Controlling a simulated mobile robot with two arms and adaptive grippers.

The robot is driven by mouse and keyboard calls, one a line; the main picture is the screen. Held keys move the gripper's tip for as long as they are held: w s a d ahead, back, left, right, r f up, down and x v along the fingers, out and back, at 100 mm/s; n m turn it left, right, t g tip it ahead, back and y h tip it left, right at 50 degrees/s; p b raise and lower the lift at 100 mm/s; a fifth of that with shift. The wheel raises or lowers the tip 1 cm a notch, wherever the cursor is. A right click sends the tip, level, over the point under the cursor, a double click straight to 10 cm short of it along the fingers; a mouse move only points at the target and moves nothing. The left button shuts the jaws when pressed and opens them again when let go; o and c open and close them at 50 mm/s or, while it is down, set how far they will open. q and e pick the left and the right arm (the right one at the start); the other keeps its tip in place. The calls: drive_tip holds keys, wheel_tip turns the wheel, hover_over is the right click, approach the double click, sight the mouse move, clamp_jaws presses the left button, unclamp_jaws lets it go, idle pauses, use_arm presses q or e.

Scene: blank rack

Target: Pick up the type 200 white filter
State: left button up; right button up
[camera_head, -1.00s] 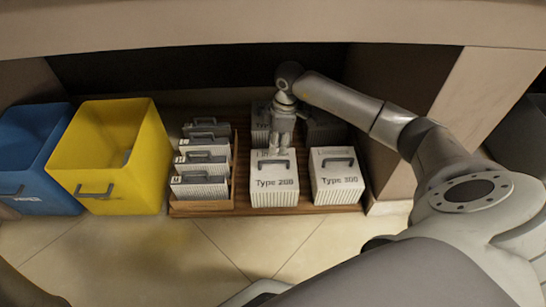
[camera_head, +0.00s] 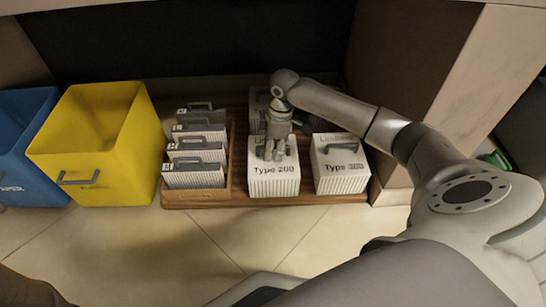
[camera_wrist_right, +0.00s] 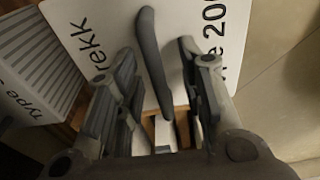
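The type 200 white filter (camera_head: 273,186) is a white box with ribbed sides, standing on the wooden base beside the Type 300 box. Its label also shows in the right wrist view, on the white top (camera_wrist_right: 90,20). My right gripper (camera_head: 273,151) is at the top of this box and covers most of its handle in the head view. In the right wrist view, the open fingers (camera_wrist_right: 154,62) stand on either side of the dark grey handle (camera_wrist_right: 150,40), with gaps between them and it. My left gripper is not in view.
The Type 300 white box (camera_head: 341,180) stands close on the right. Several thin filters (camera_head: 195,178) with handles stand in a wooden holder on the left. Yellow (camera_head: 130,165) and blue (camera_head: 22,165) bins are farther left. The floor in front (camera_head: 215,240) is clear.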

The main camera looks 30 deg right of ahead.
clamp_jaws()
drive_tip(key=shift+r, duration=0.1)
idle(0.5)
